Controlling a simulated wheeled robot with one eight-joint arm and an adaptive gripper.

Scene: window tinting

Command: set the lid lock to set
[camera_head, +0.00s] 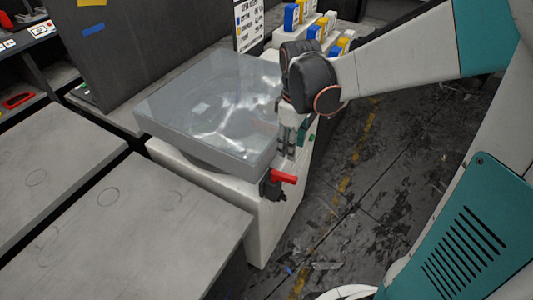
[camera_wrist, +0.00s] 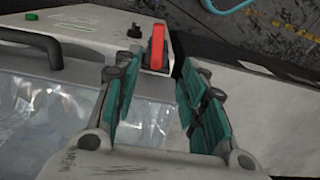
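A white machine (camera_head: 268,222) carries a clear, box-like lid (camera_head: 205,105), which is down over it. A red lever (camera_head: 284,177) sticks out sideways at the machine's near right corner, on a dark mount. In the wrist view the red lever (camera_wrist: 157,47) lies just beyond my fingertips, roughly in line with the gap between them. My gripper (camera_wrist: 160,68) is open and empty, with teal pads on both fingers. In the head view my gripper (camera_head: 289,148) is beside the lid's right edge, above the lever, partly hidden by my wrist. No lock markings are readable.
In the wrist view a black handle (camera_wrist: 35,42) and a green button (camera_wrist: 57,18) sit on the machine left of the lever. Grey tables (camera_head: 120,225) stand at left. A dark panel (camera_head: 130,45) and blue and yellow bottles (camera_head: 305,20) are behind. The floor at right is open.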

